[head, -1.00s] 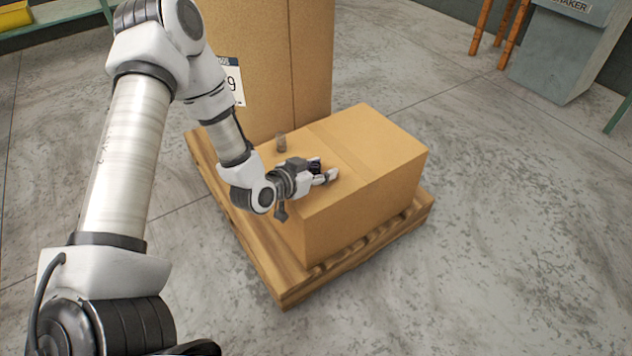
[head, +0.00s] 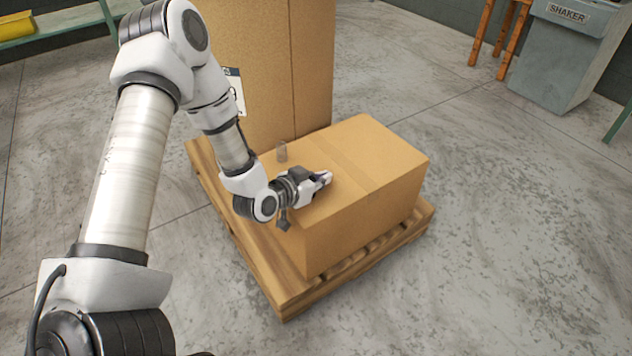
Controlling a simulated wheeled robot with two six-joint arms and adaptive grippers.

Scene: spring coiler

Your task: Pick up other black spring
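No other black spring can be made out now. My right gripper is not in view.
The box sits on a wooden pallet (head: 270,275). A tall cardboard box (head: 285,60) stands behind it. A grey shaker machine (head: 560,55) and a wooden stool (head: 497,40) are at the back right. The floor to the right is clear.

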